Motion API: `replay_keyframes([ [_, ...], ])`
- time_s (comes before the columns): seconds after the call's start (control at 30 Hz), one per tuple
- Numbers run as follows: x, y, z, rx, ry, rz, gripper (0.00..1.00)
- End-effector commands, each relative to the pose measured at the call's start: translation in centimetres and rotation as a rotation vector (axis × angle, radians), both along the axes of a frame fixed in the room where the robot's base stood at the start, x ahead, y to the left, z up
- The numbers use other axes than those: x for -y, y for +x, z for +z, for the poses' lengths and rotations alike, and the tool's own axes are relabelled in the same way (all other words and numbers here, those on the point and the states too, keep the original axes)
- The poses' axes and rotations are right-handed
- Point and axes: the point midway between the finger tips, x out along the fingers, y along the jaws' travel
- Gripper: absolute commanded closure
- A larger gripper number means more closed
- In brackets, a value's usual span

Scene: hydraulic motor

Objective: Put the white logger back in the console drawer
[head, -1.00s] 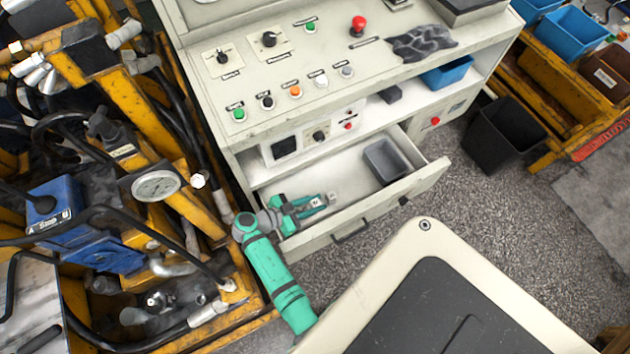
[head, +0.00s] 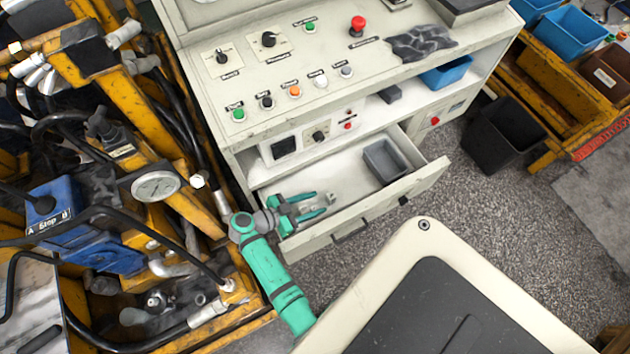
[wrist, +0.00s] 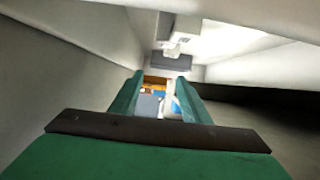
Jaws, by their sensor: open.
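The white logger (head: 331,198) is a small pale block on the floor of the open console drawer (head: 350,192), just beyond my fingertips. My gripper (head: 321,203) reaches into the drawer's left part with its two green fingers spread and nothing between them. In the wrist view my gripper (wrist: 160,98) is also open and empty. A small white block, likely the logger (wrist: 172,46), shows ahead of the fingers there. Whether a finger touches it I cannot tell.
A grey bin (head: 386,161) stands in the drawer's right part; it also shows in the wrist view (wrist: 160,63). The console shelf (head: 365,125) overhangs the drawer's back. Yellow machinery (head: 215,290) stands close to my arm on the left.

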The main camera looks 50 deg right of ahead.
Motion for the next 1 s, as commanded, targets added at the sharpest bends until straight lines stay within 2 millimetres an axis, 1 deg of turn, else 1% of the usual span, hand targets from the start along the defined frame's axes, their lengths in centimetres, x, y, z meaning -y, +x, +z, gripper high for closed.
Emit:
replay_keyframes([
  [0.03, -1.0, 0.5, 0.4, 0.000, 0.000, 0.006, 0.57],
  [0.3, -5.9, 2.0, 2.5, 0.001, 0.000, 0.006, 0.57],
  [0.4, -7.5, 2.5, 3.2, 0.002, -0.001, 0.005, 0.57],
  [0.5, -8.6, 2.9, 3.7, 0.002, 0.000, 0.004, 0.57],
  [0.7, -9.8, 3.1, 4.1, 0.000, 0.000, 0.003, 0.57],
  [1.0, -9.7, 3.1, 4.2, 0.000, 0.000, 0.000, 0.57],
])
